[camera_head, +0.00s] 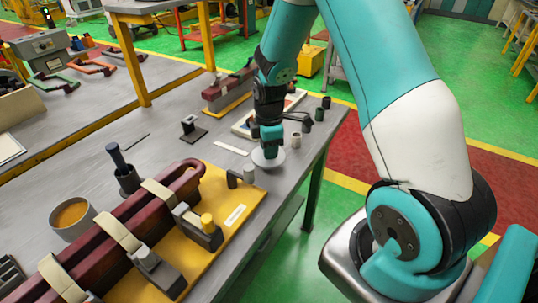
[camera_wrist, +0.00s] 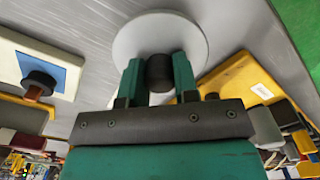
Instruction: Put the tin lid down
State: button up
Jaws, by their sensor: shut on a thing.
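The tin lid (camera_wrist: 160,30) is a pale grey disc with a dark round knob (camera_wrist: 160,72) on it. In the wrist view my gripper (camera_wrist: 159,70) has its two green fingers closed on the knob. In the head view the lid (camera_head: 268,158) is at or just above the grey bench, and my gripper (camera_head: 268,146) points down over it. I cannot tell whether the lid touches the bench. An open tin (camera_head: 72,216) with amber contents stands at the lower left.
A yellow board (camera_head: 240,200) with dark red coil bars and clamps lies left of the lid. Small pots (camera_head: 307,124) stand at the bench's right edge. A white strip (camera_head: 231,148) lies left of my gripper.

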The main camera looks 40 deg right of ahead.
jog(key=shift+f, duration=1.55)
jog(key=shift+f, duration=0.2)
jog(key=o, duration=0.9)
jog(key=shift+r, duration=0.1)
notch_tip(320, 180, up, 12)
jog(key=shift+f+b, duration=0.25)
jog(key=shift+b, duration=0.3)
jog(key=s+a+r+m+y, duration=0.1)
jog(key=s+a+r+m, duration=0.1)
jog(key=s+a+r, duration=0.45)
jog(key=s+a+r+m+y, duration=0.1)
jog(key=s+a+r, duration=0.2)
jog(key=a, duration=0.6)
jog(key=s+a+r+m, duration=0.1)
jog(key=s+a, duration=0.1)
jog(key=s, duration=0.2)
jog(key=s+a+r+m+y, duration=0.1)
jog(key=s+a, duration=0.1)
jog(key=s, duration=0.2)
jog(key=s+a+r+m+y, duration=0.1)
jog(key=s+a, duration=0.2)
jog(key=s, duration=0.1)
jog(key=shift+s, duration=0.35)
